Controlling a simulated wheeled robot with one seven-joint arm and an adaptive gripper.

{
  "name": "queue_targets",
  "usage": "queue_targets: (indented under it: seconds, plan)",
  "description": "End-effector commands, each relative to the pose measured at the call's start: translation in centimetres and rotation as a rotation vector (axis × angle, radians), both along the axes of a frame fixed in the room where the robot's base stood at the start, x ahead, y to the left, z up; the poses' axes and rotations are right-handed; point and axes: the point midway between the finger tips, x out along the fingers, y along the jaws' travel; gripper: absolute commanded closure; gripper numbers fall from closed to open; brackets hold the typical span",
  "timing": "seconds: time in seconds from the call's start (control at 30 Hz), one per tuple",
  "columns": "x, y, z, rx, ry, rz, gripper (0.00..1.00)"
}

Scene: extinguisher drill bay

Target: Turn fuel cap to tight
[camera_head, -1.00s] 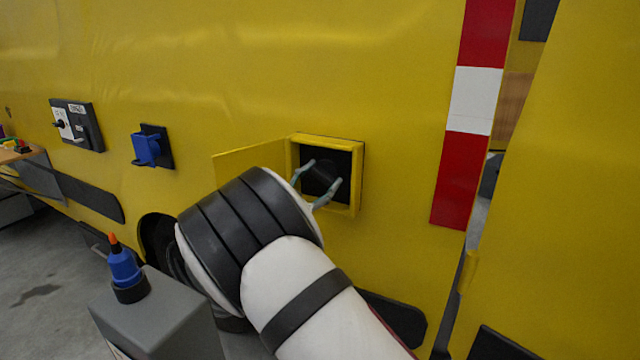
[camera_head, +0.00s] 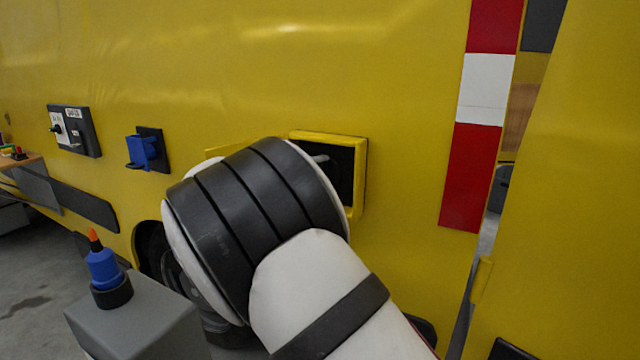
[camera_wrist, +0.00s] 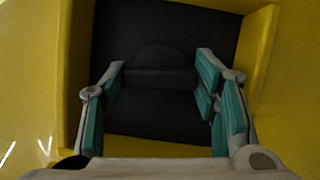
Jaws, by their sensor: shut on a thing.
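The fuel cap (camera_wrist: 160,58) is black and round with a raised grip bar across it, deep in a dark recess in the wrist view. My gripper (camera_wrist: 159,72) has its teal-padded fingers on both ends of that bar and is shut on it. The bar looks level in that view. In the head view my wrist hides the cap and most of my gripper; only a bit of one finger (camera_head: 320,158) shows inside the yellow-framed filler recess (camera_head: 361,180). No tight mark can be made out.
The open yellow flap (camera_head: 222,150) stands left of the recess, mostly behind my wrist. A blue socket (camera_head: 142,150) and a switch panel (camera_head: 75,130) are on the yellow wall further left. A grey box (camera_head: 140,325) with a blue, orange-tipped item (camera_head: 102,266) stands at lower left.

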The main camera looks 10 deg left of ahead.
Motion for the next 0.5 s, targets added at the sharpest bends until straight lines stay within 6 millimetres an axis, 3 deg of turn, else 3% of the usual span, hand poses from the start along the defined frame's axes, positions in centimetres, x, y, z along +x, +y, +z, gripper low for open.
queue_targets:
  seconds: [0.5]
  plan:
    - [-0.01,0.04,-0.09,0.151,-0.053,0.001,0.73]
